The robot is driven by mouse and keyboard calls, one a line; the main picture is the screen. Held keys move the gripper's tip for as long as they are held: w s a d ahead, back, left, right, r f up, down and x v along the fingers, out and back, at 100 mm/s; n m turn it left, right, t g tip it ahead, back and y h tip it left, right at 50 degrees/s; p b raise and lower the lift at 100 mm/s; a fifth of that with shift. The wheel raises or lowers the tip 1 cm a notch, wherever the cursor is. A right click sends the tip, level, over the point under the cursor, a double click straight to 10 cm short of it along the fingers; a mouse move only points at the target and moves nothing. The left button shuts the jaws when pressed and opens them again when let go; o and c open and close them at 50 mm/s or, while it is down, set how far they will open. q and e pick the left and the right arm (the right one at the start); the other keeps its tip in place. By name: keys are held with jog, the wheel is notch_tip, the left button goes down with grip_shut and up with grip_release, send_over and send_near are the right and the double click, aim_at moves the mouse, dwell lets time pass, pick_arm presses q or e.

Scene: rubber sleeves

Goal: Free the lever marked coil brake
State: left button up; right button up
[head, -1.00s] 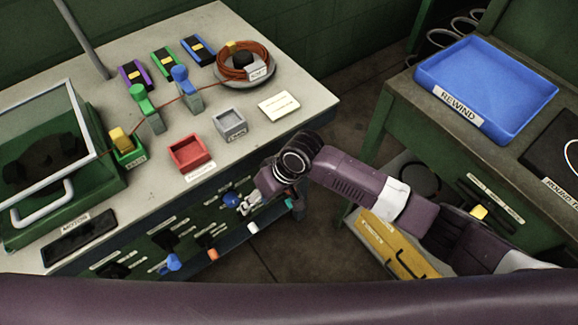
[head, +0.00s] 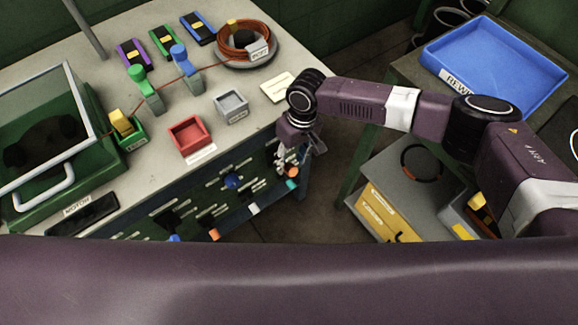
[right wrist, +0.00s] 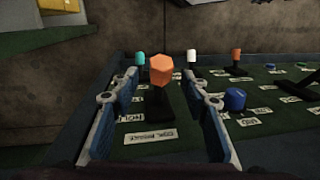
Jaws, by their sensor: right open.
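My right gripper (head: 284,163) is low at the right end of the bench's green lever panel (head: 195,205). In the right wrist view its two fingers (right wrist: 160,78) are open, one on each side of an orange six-sided knob (right wrist: 161,69) on a dark upright lever. I cannot tell whether they touch it. The knob also shows in the head view (head: 292,171). Labels (right wrist: 149,136) lie by the levers; I cannot read which says coil brake. My left gripper is not in view.
Close by are a teal-topped lever (right wrist: 139,59), a white-topped lever (right wrist: 191,57), another orange-topped lever (right wrist: 235,55) and a blue knob (right wrist: 235,99). A red tray (head: 190,136) and grey tray (head: 231,106) sit above on the bench. A blue rewind tray (head: 490,65) stands right.

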aim_at(290, 165)
jog(key=shift+s+a+f, duration=0.1)
jog(key=shift+a+f, duration=0.05)
jog(key=shift+f, duration=0.85)
jog(key=shift+s+a+f, duration=0.1)
jog(key=shift+f, duration=0.9)
jog(key=shift+w, duration=0.1)
grip_shut()
